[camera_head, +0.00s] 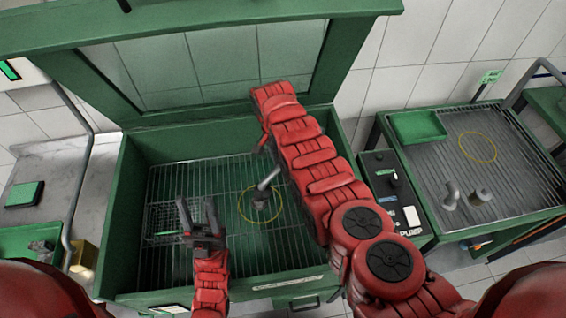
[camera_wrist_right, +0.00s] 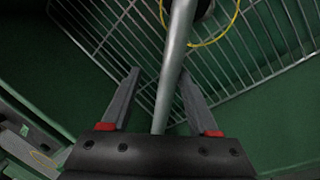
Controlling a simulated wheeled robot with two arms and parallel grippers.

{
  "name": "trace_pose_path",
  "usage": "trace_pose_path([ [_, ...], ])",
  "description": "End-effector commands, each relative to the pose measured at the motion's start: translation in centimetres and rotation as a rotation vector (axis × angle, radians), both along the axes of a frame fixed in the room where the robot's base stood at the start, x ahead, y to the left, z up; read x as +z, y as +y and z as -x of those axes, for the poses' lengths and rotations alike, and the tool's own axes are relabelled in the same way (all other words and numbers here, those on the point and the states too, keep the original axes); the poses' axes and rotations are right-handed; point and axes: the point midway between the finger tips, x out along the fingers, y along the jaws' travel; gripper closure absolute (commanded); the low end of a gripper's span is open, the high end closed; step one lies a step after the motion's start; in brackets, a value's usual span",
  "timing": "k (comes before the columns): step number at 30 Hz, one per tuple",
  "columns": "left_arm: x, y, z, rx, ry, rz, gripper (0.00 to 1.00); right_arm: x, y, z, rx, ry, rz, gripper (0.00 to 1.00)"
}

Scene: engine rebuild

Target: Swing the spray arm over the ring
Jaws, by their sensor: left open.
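The spray arm, a grey tube (camera_head: 268,180), runs from behind my red right arm toward the yellow ring (camera_head: 280,204) on the wash cabinet's wire grate. A dark piece (camera_head: 260,203) shows at its end, inside the ring's outline; I cannot tell its height above the grate. My right gripper is hidden in the head view. In the right wrist view my right gripper (camera_wrist_right: 159,75) is open, its fingers apart on either side of the tube (camera_wrist_right: 175,55). The ring (camera_wrist_right: 226,34) shows beyond. My left gripper (camera_head: 199,212) is open and empty over the grate's left part.
The green cabinet (camera_head: 128,225) stands with its windowed lid (camera_head: 355,45) raised. A wire basket (camera_head: 168,216) lies at the left of the grate. At right are a pump box (camera_head: 385,185) and a second grated table with a green tray (camera_head: 417,127), grey posts and another yellow ring (camera_head: 494,150).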

Motion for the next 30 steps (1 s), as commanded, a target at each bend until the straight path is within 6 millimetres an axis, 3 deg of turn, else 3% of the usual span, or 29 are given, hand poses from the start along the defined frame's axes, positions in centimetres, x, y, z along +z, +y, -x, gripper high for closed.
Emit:
trace_pose_path([
  [6,0.7,0.0,0.0,0.0,0.0,0.0,0.5,2.6,0.4,-0.4,0.0,-0.004,-0.002,0.41],
  [15,0.1,0.0,0.0,0.0,0.0,0.0,0.5,6.9,1.1,-0.9,-0.001,-0.002,0.0,0.41],
  [30,0.1,0.0,0.0,0.0,0.0,0.0,0.5,7.2,1.1,-0.9,-0.001,0.0,0.0,0.41],
])
